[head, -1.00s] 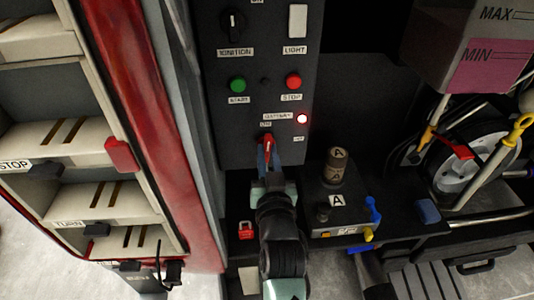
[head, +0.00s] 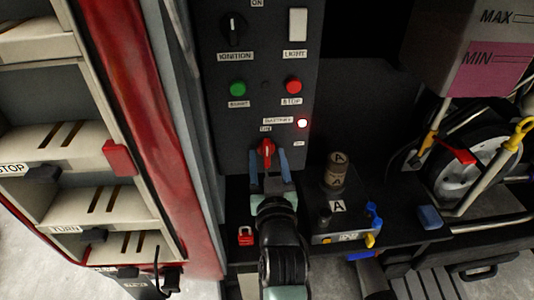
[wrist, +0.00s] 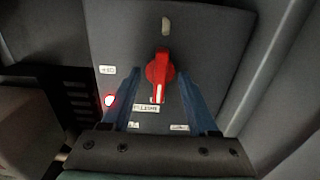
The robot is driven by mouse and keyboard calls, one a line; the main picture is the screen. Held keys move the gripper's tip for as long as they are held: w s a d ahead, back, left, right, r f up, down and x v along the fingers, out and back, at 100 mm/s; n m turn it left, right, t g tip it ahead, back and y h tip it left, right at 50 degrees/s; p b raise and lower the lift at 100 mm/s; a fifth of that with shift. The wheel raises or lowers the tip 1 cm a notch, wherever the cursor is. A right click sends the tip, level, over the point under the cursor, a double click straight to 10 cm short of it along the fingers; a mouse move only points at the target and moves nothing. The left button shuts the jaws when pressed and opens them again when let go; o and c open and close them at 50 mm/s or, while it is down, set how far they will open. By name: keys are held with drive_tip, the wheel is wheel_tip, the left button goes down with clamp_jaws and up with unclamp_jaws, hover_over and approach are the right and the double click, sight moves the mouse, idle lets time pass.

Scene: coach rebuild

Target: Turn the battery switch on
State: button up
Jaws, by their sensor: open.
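The battery switch, a red knob (head: 266,153), sits low on the dark control panel, under the ON label (head: 265,128). Its handle points up toward that label. In the wrist view, which is upside down, the red knob (wrist: 160,72) has its white stripe pointing down toward the battery label (wrist: 146,107). The OFF label (wrist: 105,70) lies to its side. My gripper (head: 269,157) is open, with one blue finger on each side of the knob and gaps visible in the wrist view (wrist: 160,95). A lamp (head: 302,123) beside the battery label is lit.
Above are the green start button (head: 238,88), red stop button (head: 293,86), ignition knob (head: 232,28) and light switch (head: 297,24). A red padlock (head: 245,235) lies left of my arm. A black box with blue and yellow levers (head: 345,215) stands right.

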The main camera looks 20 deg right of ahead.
drive_tip(key=p+v, duration=0.2)
drive_tip(key=v, duration=0.7)
drive_tip(key=shift+p, duration=0.35)
drive_tip(key=b+v, duration=0.1)
drive_tip(key=v, duration=1.2)
drive_tip(key=shift+b, duration=0.3)
drive_tip(key=shift+s, duration=0.1)
